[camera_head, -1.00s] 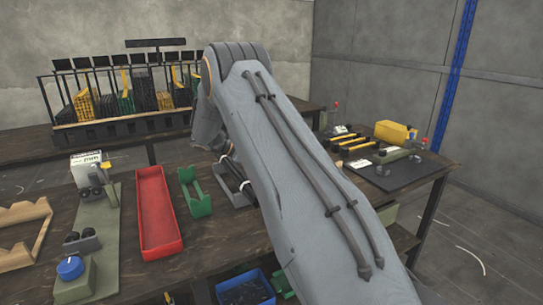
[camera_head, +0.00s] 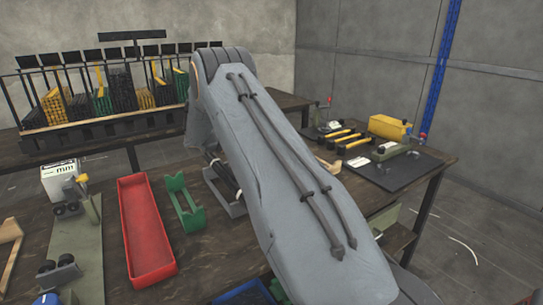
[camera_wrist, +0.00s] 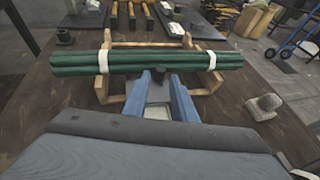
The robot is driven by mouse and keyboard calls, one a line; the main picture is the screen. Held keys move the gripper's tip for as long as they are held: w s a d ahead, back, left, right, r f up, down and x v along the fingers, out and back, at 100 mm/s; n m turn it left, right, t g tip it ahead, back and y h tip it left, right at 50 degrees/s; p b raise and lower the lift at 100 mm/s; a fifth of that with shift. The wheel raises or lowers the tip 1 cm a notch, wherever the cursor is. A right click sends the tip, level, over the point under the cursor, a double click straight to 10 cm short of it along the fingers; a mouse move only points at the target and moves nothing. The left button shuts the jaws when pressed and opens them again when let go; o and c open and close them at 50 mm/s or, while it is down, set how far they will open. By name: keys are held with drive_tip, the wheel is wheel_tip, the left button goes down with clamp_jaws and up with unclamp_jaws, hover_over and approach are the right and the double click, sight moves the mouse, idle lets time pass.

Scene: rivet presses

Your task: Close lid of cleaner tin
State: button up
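I cannot make out the cleaner tin or its lid for certain in either view. My gripper (camera_wrist: 159,92) shows in the wrist view as two blue-grey fingers. A pale patch and a dark knob show between them, and I cannot tell whether they are held or lie beyond. Just past the fingertips, a green bundle of rods (camera_wrist: 85,63) with white bands lies across a wooden cradle (camera_wrist: 102,88). Whether the fingers touch the bundle is unclear. In the head view my arm hides the gripper.
A red tray (camera_head: 147,232) and a green cradle (camera_head: 184,204) stand on the bench left of my arm. A black rack (camera_head: 95,128) with bundles is behind. A yellow bin (camera_head: 389,127) stands on the right bench. A grey fitting (camera_wrist: 264,106) is right in the wrist view.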

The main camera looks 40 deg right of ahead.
drive_tip(key=x, duration=0.3)
drive_tip(key=shift+f, duration=0.1)
drive_tip(key=shift+c, duration=0.2)
clamp_jaws()
